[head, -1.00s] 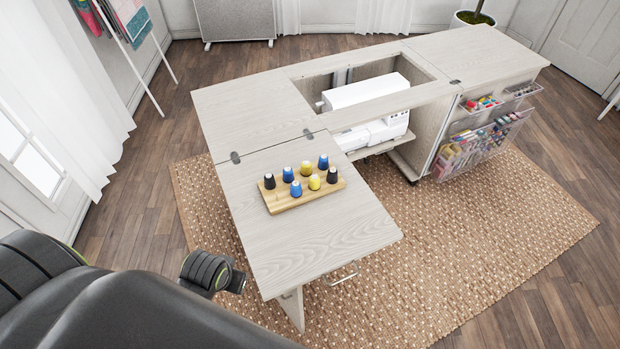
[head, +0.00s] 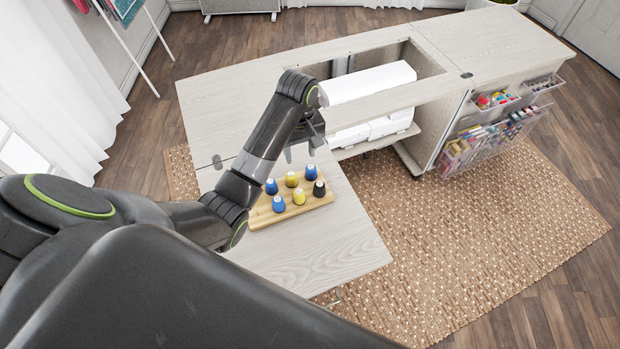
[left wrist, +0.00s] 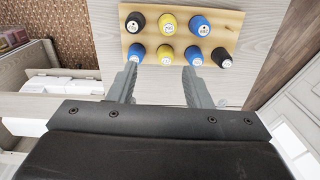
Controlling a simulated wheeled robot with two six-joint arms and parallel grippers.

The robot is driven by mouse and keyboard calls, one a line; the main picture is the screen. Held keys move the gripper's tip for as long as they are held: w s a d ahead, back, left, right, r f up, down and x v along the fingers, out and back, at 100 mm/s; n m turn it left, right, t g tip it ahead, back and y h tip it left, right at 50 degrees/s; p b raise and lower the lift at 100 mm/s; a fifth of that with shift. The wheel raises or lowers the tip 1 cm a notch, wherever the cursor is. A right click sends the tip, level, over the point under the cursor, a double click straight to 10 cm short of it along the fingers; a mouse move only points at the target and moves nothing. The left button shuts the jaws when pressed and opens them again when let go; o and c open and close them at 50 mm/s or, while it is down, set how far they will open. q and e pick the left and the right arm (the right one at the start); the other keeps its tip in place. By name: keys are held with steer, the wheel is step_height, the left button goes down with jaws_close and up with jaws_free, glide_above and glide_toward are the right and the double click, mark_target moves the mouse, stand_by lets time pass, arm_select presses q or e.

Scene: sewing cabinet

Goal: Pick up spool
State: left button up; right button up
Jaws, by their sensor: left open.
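A wooden spool board (head: 290,213) lies on the cabinet's lowered leaf, with blue, yellow and black spools upright in two rows. In the head view I see blue spools (head: 279,203), yellow spools (head: 299,196) and a black spool (head: 319,188); my left arm hides another black one. In the left wrist view a blue spool (left wrist: 136,53), a yellow spool (left wrist: 165,54), another blue spool (left wrist: 193,56) and a black spool (left wrist: 221,58) form the row nearest my fingers. My left gripper (head: 300,153) is open and empty, above and beside the board's far edge, with its fingers (left wrist: 160,72) apart.
A white sewing machine (head: 368,84) sits in the cabinet opening behind the gripper. Clear bins of threads (head: 487,140) hang on the cabinet's right side. The front of the leaf (head: 310,260) is bare.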

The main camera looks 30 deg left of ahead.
steer(key=s+f+b, duration=0.3)
steer(key=s, duration=0.5)
arm_select(q)
glide_above(299, 193)
steer(key=w, duration=0.1)
steer(key=f, duration=0.8)
steer(key=shift+w+a+f, duration=0.1)
steer(key=shift+a+f, duration=0.2)
steer(key=shift+f, duration=0.1)
step_height(299, 193, down, 2)
steer(key=shift+p, duration=0.3)
steer(key=shift+f, duration=0.15)
steer(key=f, duration=0.3)
steer(key=f+p, duration=0.1)
steer(key=shift+s+d+f, duration=0.15)
steer(key=shift+s+f, duration=0.05)
steer(key=shift+s, duration=0.1)
steer(key=shift+f, duration=0.45)
steer(key=c, duration=0.7)
arm_select(e)
steer(key=w, duration=0.1)
steer(key=w+r, duration=0.1)
steer(key=w, duration=0.2)
steer(key=shift+d+r, duration=0.15)
steer(key=shift+r, duration=0.15)
